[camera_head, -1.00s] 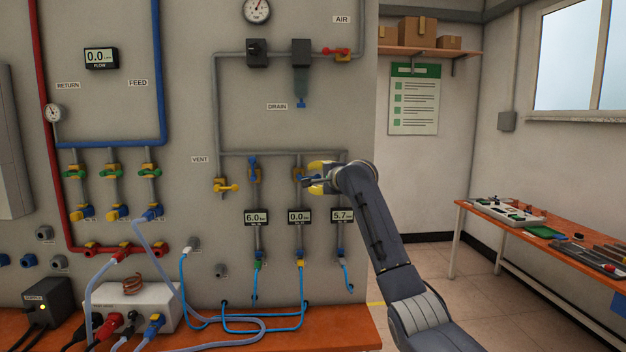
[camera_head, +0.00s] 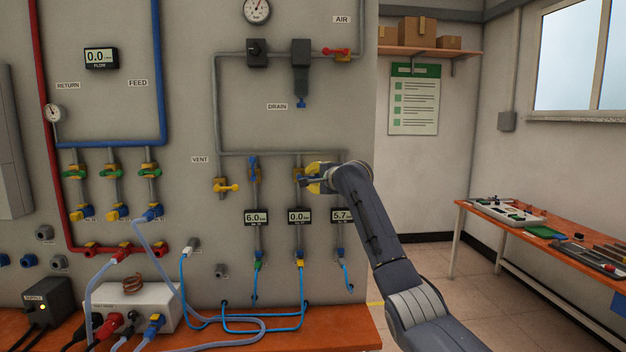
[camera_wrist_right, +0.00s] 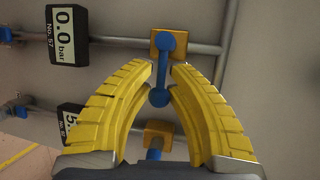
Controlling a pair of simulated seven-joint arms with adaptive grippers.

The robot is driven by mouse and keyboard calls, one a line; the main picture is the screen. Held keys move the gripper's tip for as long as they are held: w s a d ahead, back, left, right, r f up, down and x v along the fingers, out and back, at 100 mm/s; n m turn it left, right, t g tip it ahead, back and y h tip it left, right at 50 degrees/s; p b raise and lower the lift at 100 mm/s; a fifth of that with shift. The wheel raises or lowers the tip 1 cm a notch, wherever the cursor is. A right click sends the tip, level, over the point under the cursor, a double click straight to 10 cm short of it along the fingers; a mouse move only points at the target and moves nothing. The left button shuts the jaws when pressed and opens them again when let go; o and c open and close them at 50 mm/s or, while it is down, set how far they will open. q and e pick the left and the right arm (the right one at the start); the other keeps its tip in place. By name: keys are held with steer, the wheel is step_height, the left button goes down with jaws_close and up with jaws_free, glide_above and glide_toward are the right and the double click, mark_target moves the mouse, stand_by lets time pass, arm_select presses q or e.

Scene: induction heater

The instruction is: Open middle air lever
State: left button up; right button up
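The middle air valve, above the 0.0 display, shows partly in the head view (camera_head: 298,173). In the right wrist view its yellow body (camera_wrist_right: 165,42) carries a blue lever (camera_wrist_right: 159,97) that lies across its pipe. My right gripper (camera_head: 314,178) is at this valve in the head view. In the right wrist view its yellow fingers (camera_wrist_right: 162,72) stand either side of the lever, with narrow gaps seen beside it; contact is not clear. The right-hand air valve is hidden behind my gripper in the head view. My left gripper is out of view.
The left air valve (camera_head: 254,170) has its blue lever along the pipe. A yellow vent lever (camera_head: 228,187) is further left. Another blue-levered valve (camera_wrist_right: 158,136) lies just below the lever in the wrist view. Displays (camera_head: 299,217) and blue hoses sit below.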

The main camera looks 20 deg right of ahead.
jaws_close()
steer(key=shift+f, duration=0.1)
